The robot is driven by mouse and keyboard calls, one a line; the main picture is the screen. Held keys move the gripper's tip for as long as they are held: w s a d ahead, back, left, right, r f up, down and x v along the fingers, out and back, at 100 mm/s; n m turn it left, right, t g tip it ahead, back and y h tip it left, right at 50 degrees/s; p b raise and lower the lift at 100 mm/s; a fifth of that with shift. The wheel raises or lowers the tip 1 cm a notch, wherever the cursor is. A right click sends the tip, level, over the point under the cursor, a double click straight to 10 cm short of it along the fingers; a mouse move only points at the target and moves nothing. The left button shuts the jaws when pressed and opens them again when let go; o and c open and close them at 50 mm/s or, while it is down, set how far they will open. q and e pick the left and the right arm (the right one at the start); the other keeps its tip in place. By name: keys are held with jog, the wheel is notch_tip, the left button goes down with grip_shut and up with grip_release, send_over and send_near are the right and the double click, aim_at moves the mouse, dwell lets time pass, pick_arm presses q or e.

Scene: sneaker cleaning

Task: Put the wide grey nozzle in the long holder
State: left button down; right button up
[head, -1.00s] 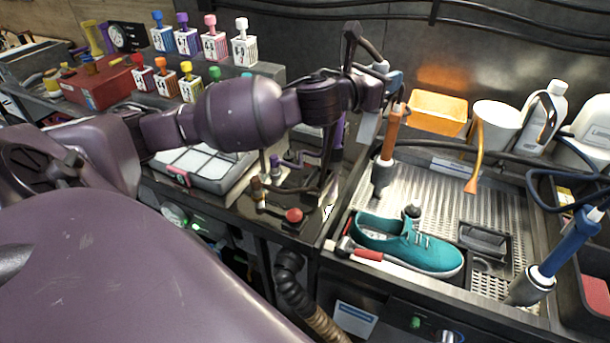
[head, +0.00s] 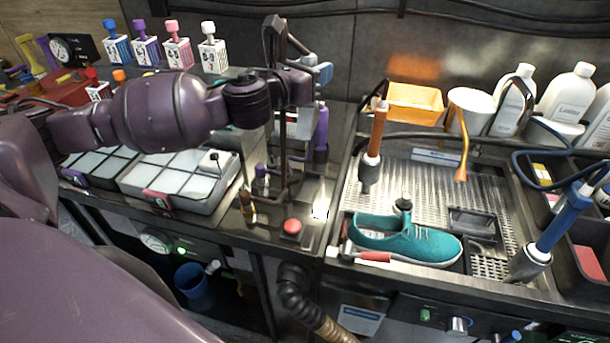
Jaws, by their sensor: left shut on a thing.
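My left gripper (head: 306,90) is above the back of the dark bench, left of the metal tray. It is shut on the wide grey nozzle (head: 300,124), whose flat grey part hangs below the jaws and is hard to make out against the bench behind. A dark upright post and the arm crowd this spot. I cannot clearly make out the long holder. My right gripper is not in view.
A teal sneaker (head: 405,240) lies on the perforated metal tray (head: 430,180). A red button (head: 291,227) is on the bench front. A lidded case (head: 180,180) lies left.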

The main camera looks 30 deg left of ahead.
pick_arm(q)
notch_tip(320, 180, down, 19)
jog(key=b, duration=0.3)
dwell(0.3)
jog(key=shift+d+f, duration=0.1)
jog(key=shift+f, duration=0.2)
jog(key=c, duration=1.1)
grip_release()
jog(key=shift+o, duration=1.6)
jog(key=shift+r, duration=0.1)
